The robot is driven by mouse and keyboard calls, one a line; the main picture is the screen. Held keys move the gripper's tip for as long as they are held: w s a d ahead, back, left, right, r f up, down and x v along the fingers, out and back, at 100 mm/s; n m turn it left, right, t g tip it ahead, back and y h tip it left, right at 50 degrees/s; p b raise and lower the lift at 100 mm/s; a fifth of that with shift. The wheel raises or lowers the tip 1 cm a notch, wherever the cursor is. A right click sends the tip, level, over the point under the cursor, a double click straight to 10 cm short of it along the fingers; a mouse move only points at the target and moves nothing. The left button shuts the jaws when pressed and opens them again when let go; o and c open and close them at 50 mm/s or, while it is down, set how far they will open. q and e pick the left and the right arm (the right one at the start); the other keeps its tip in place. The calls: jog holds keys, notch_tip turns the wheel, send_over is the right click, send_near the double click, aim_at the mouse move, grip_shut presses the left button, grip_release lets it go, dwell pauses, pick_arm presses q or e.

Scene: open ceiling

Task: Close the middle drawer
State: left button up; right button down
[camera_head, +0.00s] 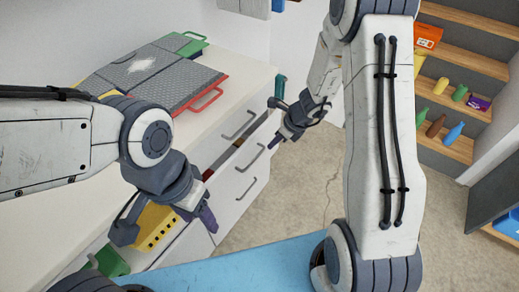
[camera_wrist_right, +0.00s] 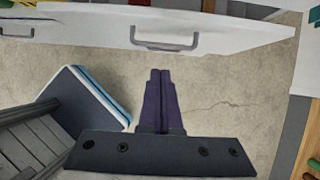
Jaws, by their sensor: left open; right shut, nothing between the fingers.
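The white drawer unit has stacked drawers with grey bar handles. The middle drawer (camera_head: 236,170) stands pulled out, with its handle (camera_head: 252,158) on the front and coloured things partly visible inside. In the right wrist view a white drawer front with a grey handle (camera_wrist_right: 165,41) spans the top; I take it for the same drawer. My right gripper (camera_head: 275,142) is shut and empty, in front of the drawer fronts near the handles. Its dark purple fingers (camera_wrist_right: 158,98) point toward the drawer front, apart from it. My left gripper (camera_head: 207,218) is open and empty, left of the drawers by a yellow basket.
The yellow basket (camera_head: 156,228) is beside my left gripper. A grey toolbox with red handle (camera_head: 207,100) and a green-handled case (camera_head: 187,42) lie on the white counter (camera_head: 235,76). Wooden shelves (camera_head: 455,60) with bottles stand at right. Floor (camera_head: 298,185) is clear before the drawers.

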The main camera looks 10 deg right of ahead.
jog(key=s+d+f+t+y+b, duration=0.1)
jog(key=s+f+t+y+b, duration=0.15)
jog(key=b, duration=0.55)
pick_arm(q)
notch_tip(320, 180, down, 11)
jog(key=b, duration=0.1)
pick_arm(e)
jog(key=t, duration=0.1)
send_near(246, 152)
jog(key=shift+x, duration=3)
pick_arm(q)
jog(key=shift+f, duration=0.15)
pick_arm(e)
jog(key=shift+a, duration=0.1)
